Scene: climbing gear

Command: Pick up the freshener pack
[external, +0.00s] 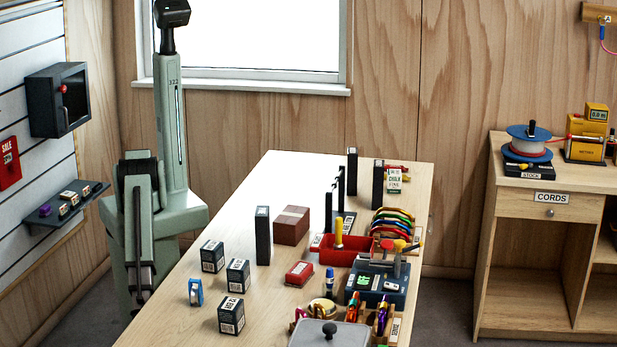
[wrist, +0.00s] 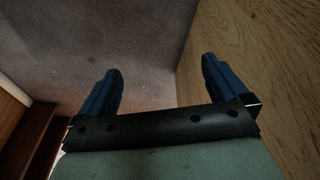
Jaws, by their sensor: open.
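My gripper (wrist: 160,76) shows in the wrist view with its two blue fingers wide apart and nothing between them. It points toward bare grey floor, with a wooden surface close on the right. In the external view my arm is folded at the left, beside the table, and the fingers cannot be made out. No label that reads as freshener is legible, so I cannot tell for sure which item is the freshener pack. A small blue-and-white pack (external: 195,291) stands at the table's near left, apart from my arm. A flat red pack (external: 299,273) lies near the table's middle.
Several dark labelled boxes (external: 238,275) stand around the blue-and-white pack. A tall black box (external: 263,236) and a brown block (external: 292,225) stand behind. A red tray (external: 345,251), tools and a grey-lidded bin crowd the right. The table's (external: 262,176) far left is clear.

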